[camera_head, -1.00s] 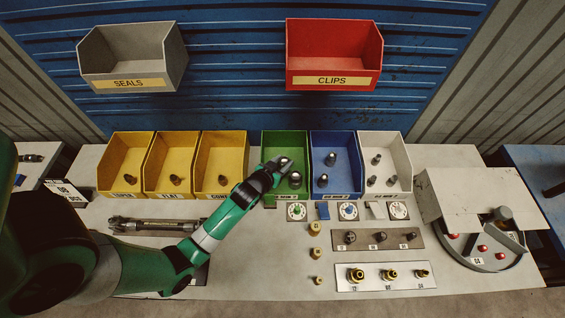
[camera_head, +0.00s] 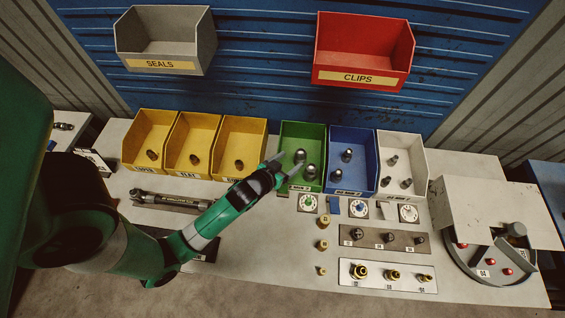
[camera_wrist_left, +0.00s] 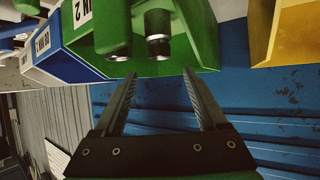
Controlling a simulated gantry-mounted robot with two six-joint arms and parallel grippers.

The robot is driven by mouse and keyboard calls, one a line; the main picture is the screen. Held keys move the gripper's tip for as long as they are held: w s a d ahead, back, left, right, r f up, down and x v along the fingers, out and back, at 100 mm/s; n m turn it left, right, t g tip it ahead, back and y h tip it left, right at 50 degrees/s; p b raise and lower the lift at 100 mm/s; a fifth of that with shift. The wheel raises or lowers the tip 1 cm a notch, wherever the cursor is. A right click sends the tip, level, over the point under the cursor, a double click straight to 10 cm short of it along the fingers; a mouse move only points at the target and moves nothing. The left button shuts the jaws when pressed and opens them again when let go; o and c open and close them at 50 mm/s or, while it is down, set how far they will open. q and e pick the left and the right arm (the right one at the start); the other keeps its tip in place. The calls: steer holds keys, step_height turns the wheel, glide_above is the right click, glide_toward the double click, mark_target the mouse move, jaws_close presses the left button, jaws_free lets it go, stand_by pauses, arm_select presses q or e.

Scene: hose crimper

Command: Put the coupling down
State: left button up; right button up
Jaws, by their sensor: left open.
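The green bin (camera_head: 317,133) holds two dark, rounded couplings, an upper one (camera_head: 299,156) and a lower one (camera_head: 309,173). My left gripper (camera_head: 284,166) is open and empty at the bin's left front, with its fingers just short of the couplings. In the left wrist view my left gripper (camera_wrist_left: 160,74) shows two spread fingers with nothing between them. Beyond them, a coupling (camera_wrist_left: 158,46) with a silver band is inside the green bin (camera_wrist_left: 207,35). My right gripper is not in view.
Yellow bins (camera_head: 240,136) stand left of the green bin, a blue bin (camera_head: 353,138) and a white bin (camera_head: 402,143) right. Grey SEALS (camera_head: 165,40) and red CLIPS (camera_head: 362,50) bins hang above. Fittings stand on a plate (camera_head: 387,288) in front.

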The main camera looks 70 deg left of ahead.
arm_select(q)
steer(key=v, duration=0.4)
steer(key=shift+s+d+r, duration=0.15)
steer(key=shift+s+r, duration=0.05)
